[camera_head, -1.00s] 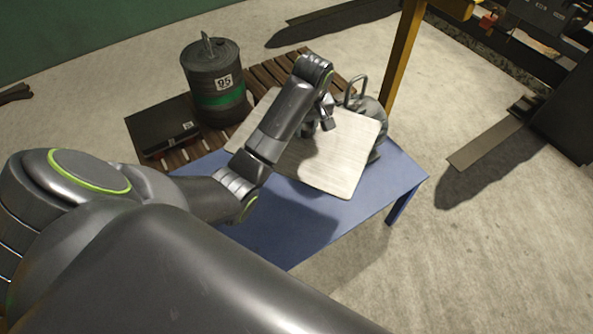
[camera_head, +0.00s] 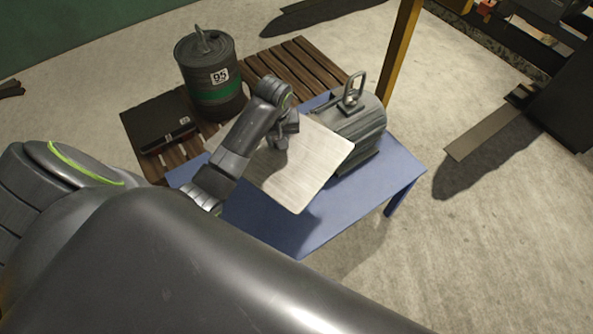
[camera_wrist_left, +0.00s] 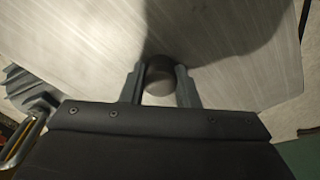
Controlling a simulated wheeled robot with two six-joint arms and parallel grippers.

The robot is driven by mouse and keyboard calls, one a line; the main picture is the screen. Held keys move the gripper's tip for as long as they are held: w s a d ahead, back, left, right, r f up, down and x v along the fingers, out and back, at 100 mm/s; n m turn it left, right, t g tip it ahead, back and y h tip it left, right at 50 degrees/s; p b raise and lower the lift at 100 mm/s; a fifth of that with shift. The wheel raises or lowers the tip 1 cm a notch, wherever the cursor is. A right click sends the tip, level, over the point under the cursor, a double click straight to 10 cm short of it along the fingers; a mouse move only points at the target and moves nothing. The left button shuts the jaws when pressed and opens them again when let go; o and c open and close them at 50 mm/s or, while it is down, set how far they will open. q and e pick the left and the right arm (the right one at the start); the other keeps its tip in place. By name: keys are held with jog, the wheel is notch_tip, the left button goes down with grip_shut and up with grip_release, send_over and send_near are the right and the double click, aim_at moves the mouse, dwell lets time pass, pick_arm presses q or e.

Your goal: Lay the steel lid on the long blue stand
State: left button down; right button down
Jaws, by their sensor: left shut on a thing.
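The steel lid (camera_head: 306,171) is a flat, pale brushed plate. It is held over the long blue stand (camera_head: 385,180), and its shadow falls on the blue top. In the left wrist view the lid (camera_wrist_left: 80,50) fills most of the picture. My left gripper (camera_head: 280,143) is above the lid; in the wrist view its fingers (camera_wrist_left: 161,85) are shut on the lid's round dark knob (camera_wrist_left: 160,76). The gap between lid and stand is hard to judge. My right gripper is not in view.
A grey ribbed motor-like block (camera_head: 362,125) with a lifting ring stands on the stand, close behind the lid's right edge. A drum marked 95 (camera_head: 208,85) and a dark box (camera_head: 160,130) sit on a wooden pallet (camera_head: 305,62). A yellow post (camera_head: 402,55) rises behind.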

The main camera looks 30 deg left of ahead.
pick_arm(q)
jog(key=s+a+f+m+b, duration=0.2)
jog(key=s+f+b, duration=0.2)
jog(key=f, duration=0.5)
jog(key=s+a+f+m+b, duration=0.25)
jog(key=s+f+b, duration=0.2)
jog(key=f, duration=0.35)
send_over(259, 204)
jog(key=shift+n, duration=0.45)
jog(key=f, duration=0.5)
jog(key=shift+s+f+b, duration=0.2)
jog(key=shift+s+b, duration=0.05)
jog(key=shift+b, duration=0.1)
jog(key=shift+f, duration=0.6)
notch_tip(259, 204, down, 3)
jog(key=shift+d+r+b, duration=0.1)
jog(key=shift+b, duration=0.5)
jog(key=shift+f, duration=0.45)
jog(key=shift+f, duration=0.1)
jog(key=c, duration=1.1)
grip_release()
jog(key=shift+s, duration=0.1)
